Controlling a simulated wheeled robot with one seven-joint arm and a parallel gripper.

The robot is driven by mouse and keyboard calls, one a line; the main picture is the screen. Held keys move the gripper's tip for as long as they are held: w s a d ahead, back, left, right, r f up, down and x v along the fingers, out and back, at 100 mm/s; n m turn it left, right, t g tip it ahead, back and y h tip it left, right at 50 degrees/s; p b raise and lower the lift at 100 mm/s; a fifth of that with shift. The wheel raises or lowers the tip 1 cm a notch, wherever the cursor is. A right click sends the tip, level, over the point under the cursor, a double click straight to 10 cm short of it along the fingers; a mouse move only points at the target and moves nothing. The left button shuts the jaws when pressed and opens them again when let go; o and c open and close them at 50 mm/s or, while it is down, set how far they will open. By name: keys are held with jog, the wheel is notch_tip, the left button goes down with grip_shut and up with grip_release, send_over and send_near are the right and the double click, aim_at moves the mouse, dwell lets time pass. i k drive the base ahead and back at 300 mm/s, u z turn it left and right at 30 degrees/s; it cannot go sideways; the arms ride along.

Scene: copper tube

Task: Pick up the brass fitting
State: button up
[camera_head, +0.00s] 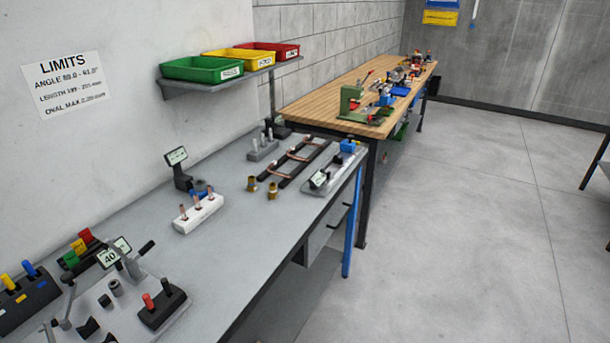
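Two small brass fittings stand upright on the grey bench, near its middle. One brass fitting (252,183) is a little farther back and to the left. The frame does not show which of the two the task means. My gripper is not in view.
The grey bench (230,240) holds a white block with copper pieces (198,214), a black rack with copper tubes (298,158), a grey fixture (335,172) and a bending tool at the near left. A shelf (235,78) carries coloured bins. Open floor (470,220) lies right.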

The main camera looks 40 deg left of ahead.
aim_at(273, 193)
jog(key=u, duration=0.2)
jog(key=i, duration=1.55)
jog(key=u, duration=1.15)
jog(key=i, duration=1)
jog(key=u, duration=1.6)
jog(key=i, duration=0.65)
jog(key=u, duration=0.4)
